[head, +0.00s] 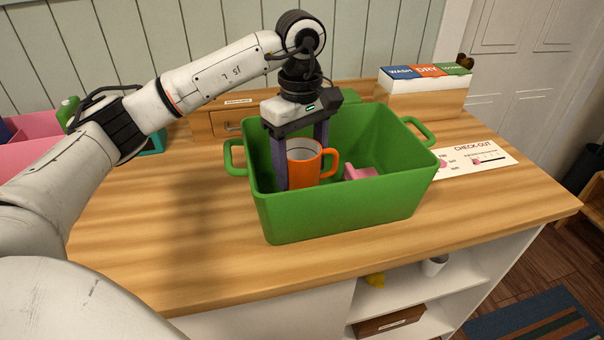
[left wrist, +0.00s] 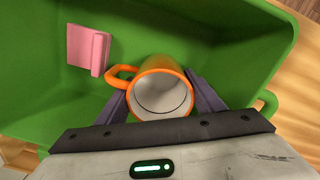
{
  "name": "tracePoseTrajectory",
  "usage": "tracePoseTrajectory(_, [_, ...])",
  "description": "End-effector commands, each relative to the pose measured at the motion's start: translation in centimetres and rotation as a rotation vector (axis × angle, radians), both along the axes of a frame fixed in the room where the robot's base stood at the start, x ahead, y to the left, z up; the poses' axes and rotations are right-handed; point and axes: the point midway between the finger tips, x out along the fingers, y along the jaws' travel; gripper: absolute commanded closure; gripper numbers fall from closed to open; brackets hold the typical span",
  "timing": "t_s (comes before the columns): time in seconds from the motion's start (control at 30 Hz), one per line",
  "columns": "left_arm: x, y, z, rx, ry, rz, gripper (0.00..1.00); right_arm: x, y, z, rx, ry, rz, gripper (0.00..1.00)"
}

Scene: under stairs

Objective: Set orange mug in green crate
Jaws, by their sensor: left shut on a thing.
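The orange mug (head: 303,169) is upright inside the green crate (head: 345,217), toward its left side. My left gripper (head: 302,182) reaches down into the crate and is shut on the mug, a finger on each side of it. The left wrist view shows the mug (left wrist: 160,95) between the two fingers (left wrist: 160,104), its white inside empty and its handle toward the upper left. The crate's front wall hides the mug's base in the head view, so I cannot tell whether it touches the crate floor. My right gripper is not in view.
A pink block (head: 360,173) lies in the crate, right of the mug, and shows in the left wrist view (left wrist: 88,48). A wooden box with WASH and DRY labels (head: 425,98) stands behind right. A check-out card (head: 475,160) lies right of the crate. The countertop's front left is clear.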

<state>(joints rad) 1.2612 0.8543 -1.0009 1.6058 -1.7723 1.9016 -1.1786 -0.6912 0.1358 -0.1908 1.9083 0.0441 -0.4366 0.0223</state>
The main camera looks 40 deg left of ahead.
Motion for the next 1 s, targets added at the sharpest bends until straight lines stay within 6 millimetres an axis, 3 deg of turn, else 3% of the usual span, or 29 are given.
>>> tracePoseTrajectory(0.17, [0.0,0.0,-2.4,0.000,0.001,0.000,0.74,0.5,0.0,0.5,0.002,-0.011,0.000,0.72])
tracePoseTrajectory(0.47, [0.0,0.0,-2.7,0.000,-0.001,0.000,0.74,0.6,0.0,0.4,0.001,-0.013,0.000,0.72])
tracePoseTrajectory(0.5, [0.0,0.0,-2.8,0.001,0.001,0.000,0.37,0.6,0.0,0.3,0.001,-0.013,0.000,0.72])
tracePoseTrajectory(0.6, [0.0,0.0,-2.7,0.000,0.001,0.000,0.20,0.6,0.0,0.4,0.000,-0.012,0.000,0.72])
tracePoseTrajectory(1.0, [0.0,0.0,-2.0,0.001,-0.001,0.000,0.20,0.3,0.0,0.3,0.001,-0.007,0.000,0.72])
